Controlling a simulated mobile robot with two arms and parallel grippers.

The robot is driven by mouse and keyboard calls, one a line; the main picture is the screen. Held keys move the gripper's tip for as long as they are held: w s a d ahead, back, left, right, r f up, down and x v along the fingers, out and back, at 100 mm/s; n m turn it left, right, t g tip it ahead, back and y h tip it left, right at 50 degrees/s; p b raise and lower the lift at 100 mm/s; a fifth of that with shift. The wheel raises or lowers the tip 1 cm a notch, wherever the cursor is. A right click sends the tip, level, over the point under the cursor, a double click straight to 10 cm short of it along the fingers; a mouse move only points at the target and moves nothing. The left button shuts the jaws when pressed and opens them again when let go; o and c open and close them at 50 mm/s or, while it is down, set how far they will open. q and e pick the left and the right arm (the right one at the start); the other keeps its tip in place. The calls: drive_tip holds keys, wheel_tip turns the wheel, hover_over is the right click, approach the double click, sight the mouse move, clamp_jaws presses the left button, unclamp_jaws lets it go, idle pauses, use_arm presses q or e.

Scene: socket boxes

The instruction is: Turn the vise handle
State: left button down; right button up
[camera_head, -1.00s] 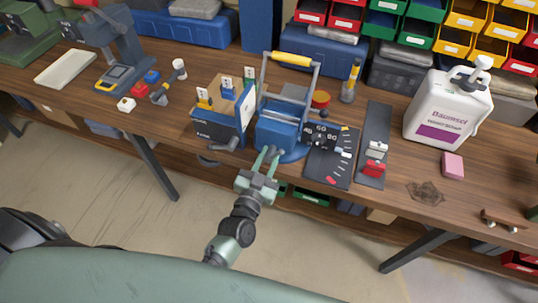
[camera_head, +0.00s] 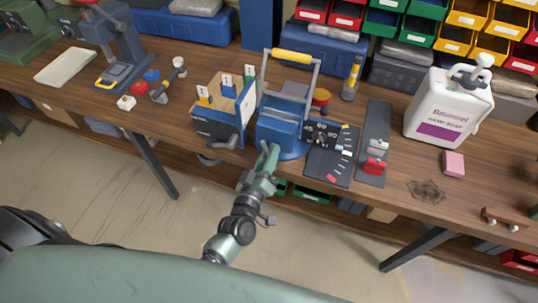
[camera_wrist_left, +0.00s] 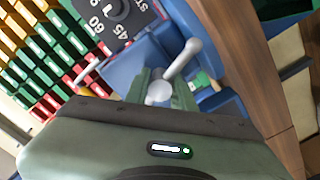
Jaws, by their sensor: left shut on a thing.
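The blue vise (camera_head: 281,128) stands at the front edge of the wooden bench in the head view. In the left wrist view, its grey handle (camera_wrist_left: 181,60) is a bar with rounded ends, slanting to the upper right from between my fingers. My left gripper (camera_head: 268,158) is at the vise's front, below the yellow-gripped frame. In the left wrist view, my left gripper (camera_wrist_left: 160,93) is shut on the handle's near rounded end. In the head view the gripper hides the handle. My right gripper is not in view.
A black scale board with numbers (camera_head: 331,165) lies right of the vise. A white jug (camera_head: 447,105) and a pink block (camera_head: 453,164) are farther right. Floor is open before the bench.

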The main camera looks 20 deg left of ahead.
use_arm(q)
drive_tip(key=n+b, duration=0.1)
drive_tip(key=n, duration=0.3)
drive_tip(key=shift+r+n, duration=0.1)
drive_tip(key=shift+n, duration=0.3)
drive_tip(key=n+b, duration=0.1)
drive_tip(key=n, duration=0.2)
drive_tip(key=shift+w+n, duration=0.1)
drive_tip(key=shift+n, duration=0.2)
drive_tip(key=n+b, duration=0.1)
drive_tip(key=n, duration=0.3)
drive_tip(key=shift+r, duration=0.15)
drive_tip(key=shift+n+b, duration=0.7)
drive_tip(key=shift+n, duration=0.9)
drive_tip(key=shift+r, duration=0.1)
